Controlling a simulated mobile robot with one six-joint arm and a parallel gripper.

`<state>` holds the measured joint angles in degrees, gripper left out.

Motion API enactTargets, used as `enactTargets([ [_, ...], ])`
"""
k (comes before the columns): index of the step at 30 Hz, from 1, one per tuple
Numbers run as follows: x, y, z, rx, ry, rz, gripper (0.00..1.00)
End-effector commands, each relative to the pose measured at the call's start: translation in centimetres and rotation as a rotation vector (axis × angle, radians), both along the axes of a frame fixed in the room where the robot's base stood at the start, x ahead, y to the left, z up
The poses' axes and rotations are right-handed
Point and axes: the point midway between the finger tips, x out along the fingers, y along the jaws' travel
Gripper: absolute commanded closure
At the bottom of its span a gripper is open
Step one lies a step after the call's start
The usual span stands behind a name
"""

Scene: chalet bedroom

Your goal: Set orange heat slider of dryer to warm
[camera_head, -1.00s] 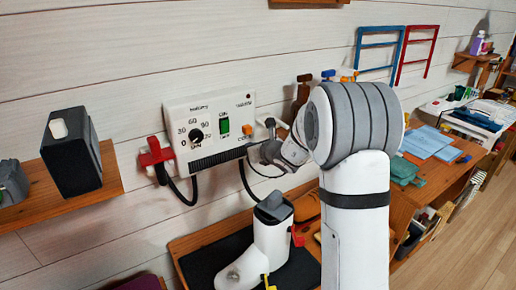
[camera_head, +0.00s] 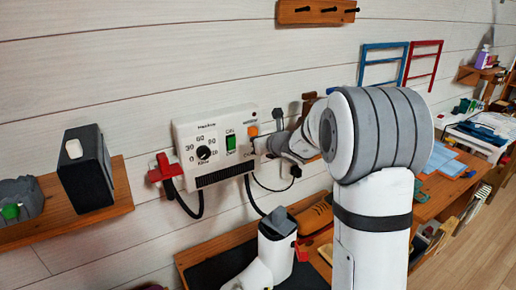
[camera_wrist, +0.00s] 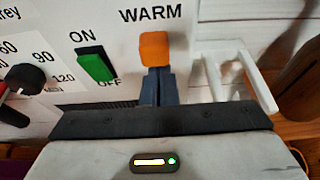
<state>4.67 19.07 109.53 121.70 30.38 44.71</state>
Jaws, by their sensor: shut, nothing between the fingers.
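The dryer is a white wall box (camera_head: 215,178) with a dial, a green switch and an orange heat slider (camera_head: 253,131) at its upper right. In the wrist view the orange slider (camera_wrist: 155,48) sits just under the printed word WARM. My gripper (camera_wrist: 158,75) is shut and empty, its dark fingertips directly below the slider, at or very near its lower edge; whether they touch I cannot tell. In the head view my gripper (camera_head: 260,146) reaches the box's right side from the right. Any lower label of the slider is hidden behind the gripper.
The green ON/OFF switch (camera_wrist: 96,66) and the black dial (camera_wrist: 25,78) are left of the fingers. A white bracket-like part (camera_wrist: 235,75) stands close on the right. A red holder (camera_head: 165,168) and black cable hang left of the box. A wooden shelf (camera_head: 125,203) is further left.

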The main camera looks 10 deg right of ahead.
Motion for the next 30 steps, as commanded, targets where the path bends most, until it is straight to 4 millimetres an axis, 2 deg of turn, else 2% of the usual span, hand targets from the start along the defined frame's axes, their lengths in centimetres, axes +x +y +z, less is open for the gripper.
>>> enactTargets([
  [2, 0.0, 0.0, 0.6, 0.001, -0.001, 0.0, 1.0],
  [14, 0.1, 0.0, 0.6, 0.003, -0.006, 0.0, 1.0],
  [17, 0.1, 0.0, -0.1, 0.003, -0.006, 0.0, 1.0],
  [26, 0.0, -0.1, -4.4, 0.001, 0.002, -0.002, 1.0],
  [30, -2.6, -1.3, -2.7, -0.001, 0.0, -0.005, 1.0],
])
